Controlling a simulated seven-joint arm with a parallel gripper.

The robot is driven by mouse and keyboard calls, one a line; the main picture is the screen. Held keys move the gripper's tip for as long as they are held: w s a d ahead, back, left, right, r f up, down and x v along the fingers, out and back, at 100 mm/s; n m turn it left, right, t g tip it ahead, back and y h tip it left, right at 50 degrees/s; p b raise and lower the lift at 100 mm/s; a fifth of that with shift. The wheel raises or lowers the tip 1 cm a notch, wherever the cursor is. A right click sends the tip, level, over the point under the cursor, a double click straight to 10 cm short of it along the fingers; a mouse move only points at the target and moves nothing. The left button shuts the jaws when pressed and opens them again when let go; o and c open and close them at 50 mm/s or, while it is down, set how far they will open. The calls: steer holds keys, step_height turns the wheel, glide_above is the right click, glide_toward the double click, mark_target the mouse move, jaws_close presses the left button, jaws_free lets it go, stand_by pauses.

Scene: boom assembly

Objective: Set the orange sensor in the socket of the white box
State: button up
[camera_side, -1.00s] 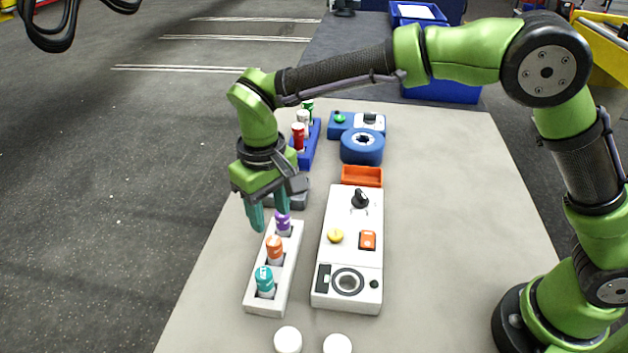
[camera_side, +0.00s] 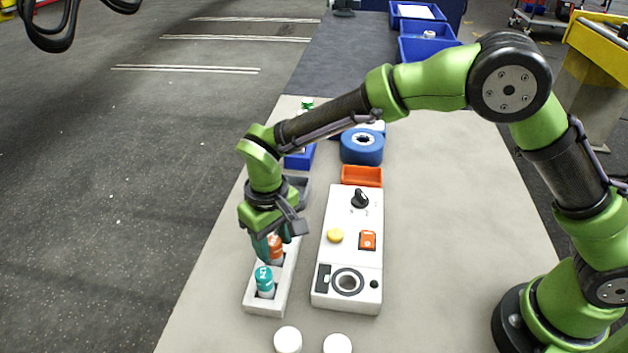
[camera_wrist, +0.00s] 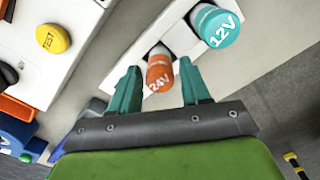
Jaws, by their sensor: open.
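The orange sensor (camera_side: 277,247), marked 24V, stands in the middle slot of a white rack (camera_side: 252,292). In the wrist view the orange sensor (camera_wrist: 159,72) lies between my two open fingers, with a gap on each side. My gripper (camera_side: 268,246) is low over the rack at the sensor, and its fingers partly cover it in the side view. The wrist view also shows my gripper (camera_wrist: 158,90) holding nothing. The white box (camera_side: 334,268) stands right of the rack. Its round, dark-ringed socket (camera_side: 348,282) is empty, near the box's front end.
A teal 12V sensor (camera_side: 264,280) stands in the rack's front slot. The purple sensor is hidden behind my gripper. The white box carries a yellow button (camera_side: 335,235), an orange switch (camera_side: 367,240) and a black knob (camera_side: 360,198). Two white caps (camera_side: 288,340) stand in front. The table's right side is clear.

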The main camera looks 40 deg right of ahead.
mark_target(273, 241)
steer(key=c, duration=0.8)
steer(key=shift+r, duration=3.3)
steer(key=shift+c, duration=0.2)
steer(key=shift+r, duration=0.2)
steer(key=s+d+r+m, duration=0.2)
steer(key=s+d+r, duration=0.1)
steer(key=s+r, duration=0.3)
steer(key=s+d+f+m, duration=0.4)
steer(key=s+f, duration=0.2)
steer(key=f, duration=0.1)
steer(key=shift+s+f, duration=0.35)
steer(key=shift+f, duration=0.05)
